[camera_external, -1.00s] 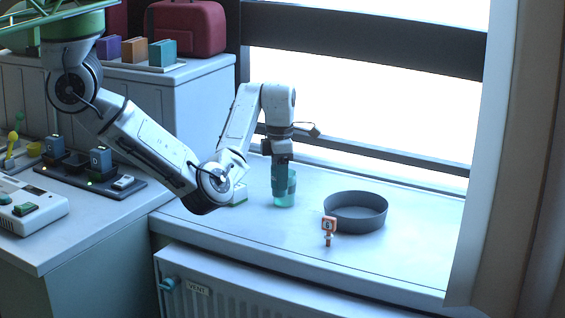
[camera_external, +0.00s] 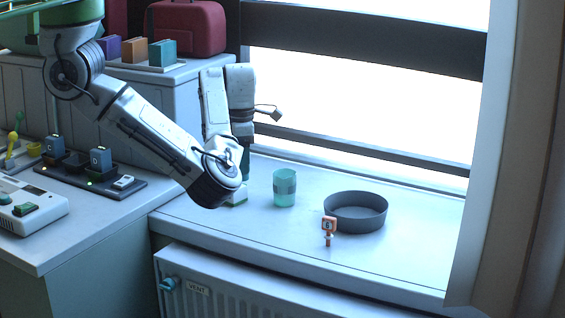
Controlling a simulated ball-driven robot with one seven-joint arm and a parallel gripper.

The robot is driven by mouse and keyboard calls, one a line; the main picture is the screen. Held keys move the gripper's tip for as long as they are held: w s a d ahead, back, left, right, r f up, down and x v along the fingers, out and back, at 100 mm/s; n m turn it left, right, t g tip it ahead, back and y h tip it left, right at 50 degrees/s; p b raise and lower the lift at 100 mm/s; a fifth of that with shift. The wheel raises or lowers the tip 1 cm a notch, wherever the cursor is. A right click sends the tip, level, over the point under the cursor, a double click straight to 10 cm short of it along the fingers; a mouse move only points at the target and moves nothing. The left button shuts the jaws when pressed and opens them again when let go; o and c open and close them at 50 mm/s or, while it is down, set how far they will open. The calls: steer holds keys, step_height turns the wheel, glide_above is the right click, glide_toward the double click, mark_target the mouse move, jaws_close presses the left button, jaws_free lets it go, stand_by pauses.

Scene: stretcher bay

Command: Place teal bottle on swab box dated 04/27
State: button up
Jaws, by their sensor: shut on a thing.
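A dark teal bottle (camera_external: 245,166) shows as a narrow strip beside my arm's elbow, at the left part of the window sill. My gripper (camera_external: 245,150) is shut on it from above; the fingers are mostly hidden behind my arm. A white box with a green lower edge (camera_external: 238,196) stands on the sill below the bottle, partly covered by my elbow. No date can be read on it. I cannot tell whether the bottle touches the box.
A translucent teal cup (camera_external: 285,190) stands on the sill (camera_external: 290,232) to the right. The window is behind. A radiator (camera_external: 240,285) is below the front edge.

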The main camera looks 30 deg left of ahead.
steer(key=a+r, duration=0.3)
steer(key=a, duration=1)
steer(key=shift+w+a+f+b, duration=0.1)
steer(key=shift+w+f+b, duration=0.3)
steer(key=shift+w+f, duration=1.6)
steer(key=shift+w+a+f+b, duration=0.1)
steer(key=shift+w+f+b, duration=0.35)
steer(key=shift+w+f, duration=1.55)
steer(key=shift+w+f+b, duration=0.4)
steer(key=shift+w+f, duration=0.45)
steer(key=shift+w, duration=2.25)
steer(key=shift+f+p, duration=0.5)
steer(key=shift+f, duration=0.95)
steer(key=shift+f, duration=0.1)
steer(key=o, duration=1.1)
step_height(320, 180, up, 12)
steer(key=shift+r+b, duration=0.15)
steer(key=shift+b, duration=0.55)
